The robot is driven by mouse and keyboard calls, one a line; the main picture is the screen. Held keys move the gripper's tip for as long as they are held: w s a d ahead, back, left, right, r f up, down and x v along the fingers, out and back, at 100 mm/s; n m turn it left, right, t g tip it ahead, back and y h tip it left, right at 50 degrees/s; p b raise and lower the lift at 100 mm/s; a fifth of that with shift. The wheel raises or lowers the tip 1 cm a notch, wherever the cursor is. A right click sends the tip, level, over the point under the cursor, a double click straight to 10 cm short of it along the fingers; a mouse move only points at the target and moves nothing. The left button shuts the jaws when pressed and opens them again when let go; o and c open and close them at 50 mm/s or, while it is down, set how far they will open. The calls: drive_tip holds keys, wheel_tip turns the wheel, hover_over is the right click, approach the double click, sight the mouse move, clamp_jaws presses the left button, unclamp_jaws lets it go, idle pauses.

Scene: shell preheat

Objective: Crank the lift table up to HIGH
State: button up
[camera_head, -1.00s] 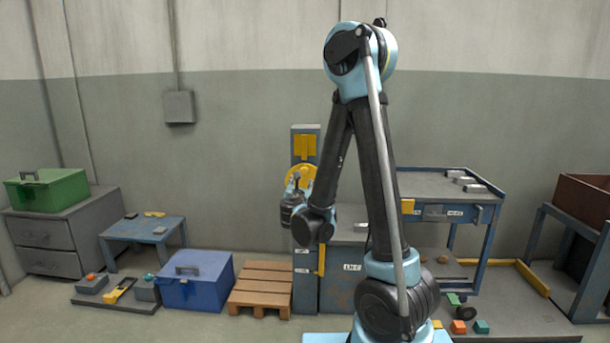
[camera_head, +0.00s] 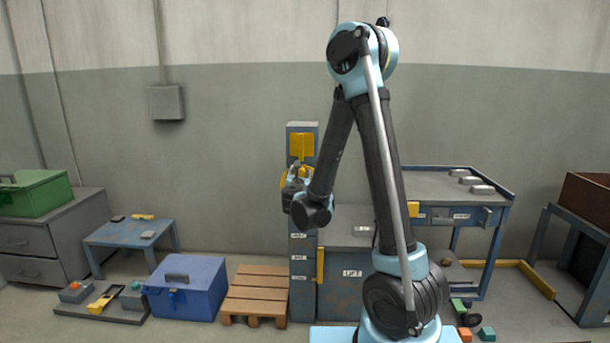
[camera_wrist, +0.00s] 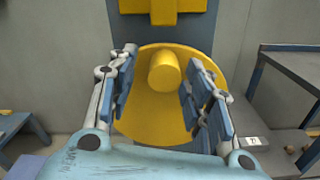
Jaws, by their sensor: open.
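The crank is a yellow disc (camera_wrist: 150,118) with a stubby round yellow knob (camera_wrist: 164,73), on a blue-grey post (camera_head: 303,250). My gripper (camera_wrist: 160,85) is open, with one finger on each side of the knob. Gaps show between the knob and both fingers. In the head view my gripper (camera_head: 293,190) is in front of the disc and hides most of it. Right of the post stands a low grey unit (camera_head: 345,290), seemingly the lift table, with a hard-to-read label and a yellow strip (camera_head: 320,265) beside the post's small labels.
A wooden pallet (camera_head: 256,292) and a blue toolbox (camera_head: 187,287) stand left of the post. A blue cart (camera_head: 440,188) stands behind my arm at right. Small coloured blocks (camera_head: 487,334) lie on the floor at lower right.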

drive_tip(key=shift+w+d, duration=0.1)
drive_tip(key=shift+w, duration=0.25)
drive_tip(key=shift+d, duration=0.1)
clamp_jaws()
drive_tip(key=shift+a, duration=0.2)
